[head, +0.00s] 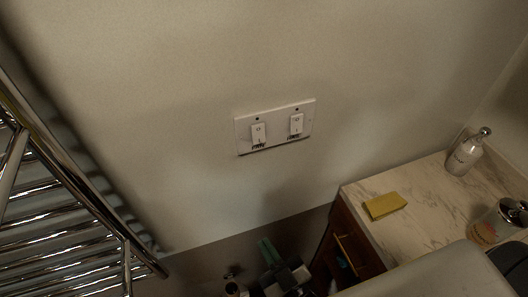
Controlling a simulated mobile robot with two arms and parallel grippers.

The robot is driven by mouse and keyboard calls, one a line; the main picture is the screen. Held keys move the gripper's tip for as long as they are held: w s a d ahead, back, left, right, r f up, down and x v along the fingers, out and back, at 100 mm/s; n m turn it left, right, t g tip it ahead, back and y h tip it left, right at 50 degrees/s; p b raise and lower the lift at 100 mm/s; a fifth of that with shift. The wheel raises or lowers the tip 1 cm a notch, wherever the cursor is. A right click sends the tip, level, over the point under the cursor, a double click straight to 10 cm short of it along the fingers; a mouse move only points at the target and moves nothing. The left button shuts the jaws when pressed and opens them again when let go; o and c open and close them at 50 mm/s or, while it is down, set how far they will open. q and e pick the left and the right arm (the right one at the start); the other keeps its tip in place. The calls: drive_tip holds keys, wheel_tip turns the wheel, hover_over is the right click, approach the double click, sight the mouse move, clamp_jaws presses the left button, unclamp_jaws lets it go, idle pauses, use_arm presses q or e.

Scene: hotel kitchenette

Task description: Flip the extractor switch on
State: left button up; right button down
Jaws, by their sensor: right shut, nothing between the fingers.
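A white double switch plate (243,134) is fixed to the wall, near the middle of the head view. It carries a left rocker switch (258,133) and a right rocker switch (296,123). Each has a small dark label below it, too small to read, so I cannot tell which is the extractor switch. Whether either rocker is on or off is also unclear. My right gripper (267,250) is low in the picture, below the plate and well apart from it. It is shut and empty, in dim light. My left gripper is not in view.
A chrome towel rail (75,185) fills the left side. At right a marble counter (415,215) over a wooden cabinet (350,240) bears a yellow sponge (385,205), a soap bottle (465,154) and a glass jar (492,225). The wall around the plate is clear.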

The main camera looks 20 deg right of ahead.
sight(259, 137)
drive_tip(key=s+d+r+m+t+h, duration=0.1)
drive_tip(key=r+m+t+h, duration=0.1)
drive_tip(key=r, duration=0.5)
drive_tip(key=s+d+r+m+t+h, duration=0.1)
drive_tip(key=s+r+m+t+h, duration=0.1)
drive_tip(key=r, duration=0.4)
drive_tip(key=shift+s+d+r+t+h, duration=0.15)
drive_tip(key=shift+d+r+t+h, duration=0.15)
drive_tip(key=shift+r+h, duration=0.1)
drive_tip(key=p+x, duration=0.2)
drive_tip(key=x, duration=0.2)
drive_tip(key=w+f+p+x, duration=0.1)
drive_tip(key=x, duration=0.3)
drive_tip(key=p+x, duration=0.2)
drive_tip(key=x, duration=0.2)
drive_tip(key=shift+w+f+p, duration=0.25)
drive_tip(key=shift+w+p, duration=0.05)
drive_tip(key=shift+w+f, duration=0.15)
drive_tip(key=shift+w, duration=0.3)
